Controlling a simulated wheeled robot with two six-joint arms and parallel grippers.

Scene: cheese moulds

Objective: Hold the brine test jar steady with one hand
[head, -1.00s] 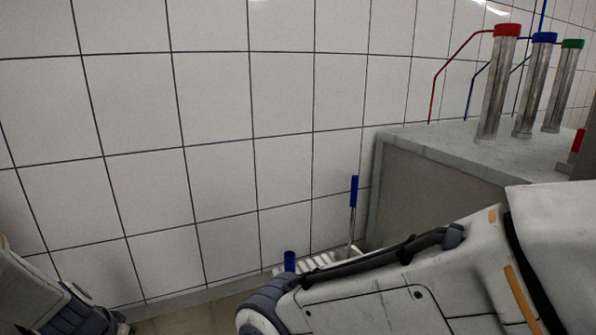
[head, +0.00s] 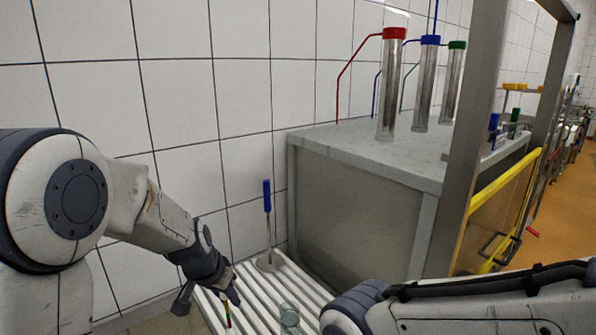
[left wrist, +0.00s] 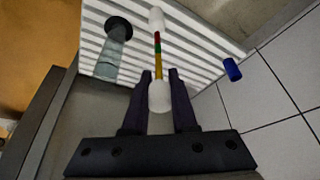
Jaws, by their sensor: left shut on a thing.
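The clear glass jar (head: 289,314) stands on the white ribbed rack at the bottom of the head view. In the left wrist view the jar (left wrist: 112,60) shows a dark round end and a pale glass body. My left gripper (head: 226,284) is shut on a thin rod with white ends and red, green and yellow bands, like a hydrometer (left wrist: 158,52). Its banded part (head: 228,314) hangs below the fingers in the head view. The rod is beside the jar, apart from it. My right arm crosses the lower right; its gripper is out of view.
The white ribbed rack (head: 256,288) lies by the tiled wall. A blue-handled tool (head: 267,196) stands upright at its back. A grey cabinet (head: 350,200) carries tubes with red (head: 390,85), blue and green caps. A steel post (head: 470,130) stands to the right.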

